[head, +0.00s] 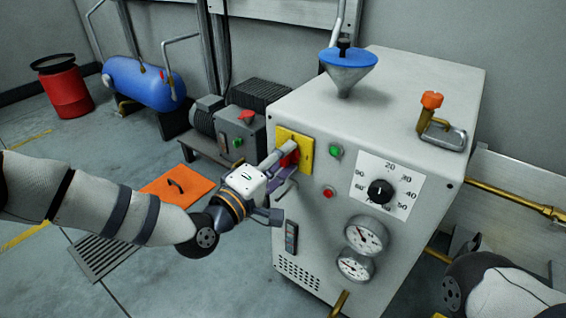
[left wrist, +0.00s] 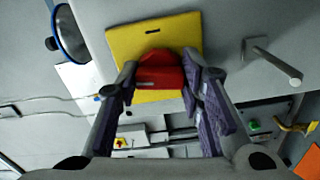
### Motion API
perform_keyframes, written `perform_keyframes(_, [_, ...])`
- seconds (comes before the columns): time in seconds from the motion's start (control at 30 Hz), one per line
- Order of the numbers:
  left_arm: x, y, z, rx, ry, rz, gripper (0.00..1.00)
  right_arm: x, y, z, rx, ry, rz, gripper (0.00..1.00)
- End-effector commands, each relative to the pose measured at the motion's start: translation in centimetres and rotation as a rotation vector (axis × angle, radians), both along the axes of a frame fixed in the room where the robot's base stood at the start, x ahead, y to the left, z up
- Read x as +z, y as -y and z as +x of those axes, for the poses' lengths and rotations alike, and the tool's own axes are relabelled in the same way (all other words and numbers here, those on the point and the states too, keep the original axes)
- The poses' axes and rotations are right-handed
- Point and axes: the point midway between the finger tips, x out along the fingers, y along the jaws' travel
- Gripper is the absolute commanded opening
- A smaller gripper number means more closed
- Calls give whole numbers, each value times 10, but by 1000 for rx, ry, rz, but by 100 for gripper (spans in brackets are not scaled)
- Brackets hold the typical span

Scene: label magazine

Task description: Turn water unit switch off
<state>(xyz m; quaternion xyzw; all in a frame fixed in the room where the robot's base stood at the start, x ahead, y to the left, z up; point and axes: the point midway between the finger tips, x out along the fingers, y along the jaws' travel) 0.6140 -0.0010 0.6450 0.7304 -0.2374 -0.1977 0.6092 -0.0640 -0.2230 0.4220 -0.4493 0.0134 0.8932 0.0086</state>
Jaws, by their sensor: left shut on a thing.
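The water unit (head: 320,120) is a large light-grey cabinet. Its switch is a red knob (head: 290,158) on a yellow plate (head: 306,150) at the left of the front panel. In the left wrist view the red knob (left wrist: 160,70) sits on the yellow plate (left wrist: 185,32), between my fingers. My left gripper (head: 283,167) is at the knob and shut on it; its fingers hide part of the knob in the head view. Part of my right arm shows at the lower right, but its gripper is out of view.
Beside the switch are a green button (head: 336,152), a red button (head: 328,192), a black dial (head: 380,191) and two gauges (head: 364,236). A pump motor (head: 225,125) stands left of the cabinet. A blue tank (head: 145,84) and red bin (head: 64,90) stand further back.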

Motion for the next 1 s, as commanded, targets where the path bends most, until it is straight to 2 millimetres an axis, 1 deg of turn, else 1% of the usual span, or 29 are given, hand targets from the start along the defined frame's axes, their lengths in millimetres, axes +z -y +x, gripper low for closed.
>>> perform_keyframes(0.03, [-3,0,0,0,-20,-25,6,-3,0,-1,0,-4,0,54])
perform_keyframes(0.2, [-2,0,0,0,-71,-92,6,-6,0,-2,0,-8,0,54])
perform_keyframes(0.4, [-1,0,0,0,-104,-140,6,-9,0,-3,0,-12,0,54])
perform_keyframes(0.97, [0,0,-1,-1,-119,-160,6,-9,0,-3,1,-13,1,54])
perform_keyframes(1.0, [0,0,-1,-1,-119,-160,41,-9,0,-3,1,-13,1,54])
